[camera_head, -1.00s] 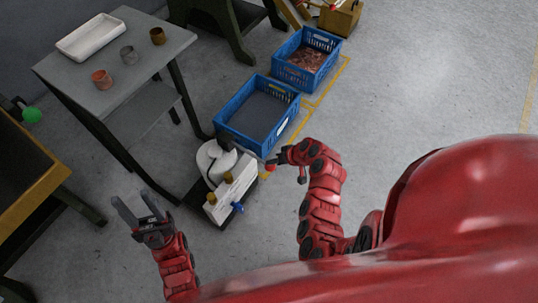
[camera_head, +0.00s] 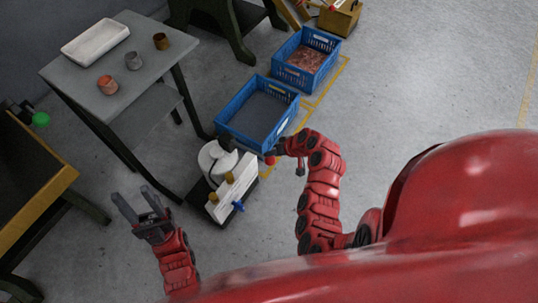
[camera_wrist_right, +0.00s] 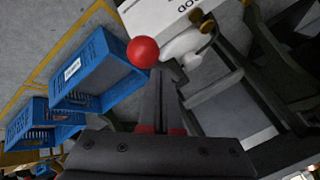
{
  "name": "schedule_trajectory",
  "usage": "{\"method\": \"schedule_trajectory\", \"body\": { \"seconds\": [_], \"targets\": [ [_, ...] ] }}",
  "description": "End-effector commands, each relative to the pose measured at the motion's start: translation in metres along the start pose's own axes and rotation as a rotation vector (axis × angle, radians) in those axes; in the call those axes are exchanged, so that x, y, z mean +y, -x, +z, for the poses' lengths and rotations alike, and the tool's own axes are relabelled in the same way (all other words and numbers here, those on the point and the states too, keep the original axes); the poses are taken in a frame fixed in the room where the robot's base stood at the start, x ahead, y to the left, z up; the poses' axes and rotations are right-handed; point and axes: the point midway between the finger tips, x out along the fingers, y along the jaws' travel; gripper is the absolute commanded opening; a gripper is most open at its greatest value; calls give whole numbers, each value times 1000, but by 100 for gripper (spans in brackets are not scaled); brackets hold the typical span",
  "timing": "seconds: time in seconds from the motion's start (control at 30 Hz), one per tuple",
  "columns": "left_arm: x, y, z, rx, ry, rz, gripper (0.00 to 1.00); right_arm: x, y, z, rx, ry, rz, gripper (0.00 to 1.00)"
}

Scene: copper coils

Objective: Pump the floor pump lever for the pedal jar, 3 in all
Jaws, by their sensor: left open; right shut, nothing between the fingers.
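The floor pump (camera_head: 238,186) is a white unit with brass-coloured caps and a blue fitting on a dark base on the floor. A white round vessel with a dark top, perhaps the pedal jar (camera_head: 208,157), stands at its back. The lever's red ball knob (camera_head: 270,160) is at the pump's right side; it also shows in the right wrist view (camera_wrist_right: 142,52). My right gripper (camera_head: 278,151) is shut and empty, its fingertips close by the knob; whether they touch it I cannot tell. My left gripper (camera_head: 132,204) is open and empty, left of the pump.
A grey table (camera_head: 145,82) at the upper left holds a white tray (camera_head: 95,42) and three small cups. Two blue crates stand behind the pump, one dark inside (camera_head: 222,122), one with copper pieces (camera_head: 281,72). The floor to the right is clear.

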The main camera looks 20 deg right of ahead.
Motion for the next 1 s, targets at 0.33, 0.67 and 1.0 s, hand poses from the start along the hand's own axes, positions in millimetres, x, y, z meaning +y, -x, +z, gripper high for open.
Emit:
{"method": "schedule_trajectory", "body": {
  "seconds": [0.33,0.67,1.0],
  "targets": [
    [0,-5,-1,0,0,0,50,-4,6,-4,0,0,-1,0],
    [-1,-14,-2,0,0,0,50,-11,15,-11,0,1,-2,0],
    [-2,-33,-6,0,0,0,50,-28,39,-28,1,1,-1,0]
  ]
}}
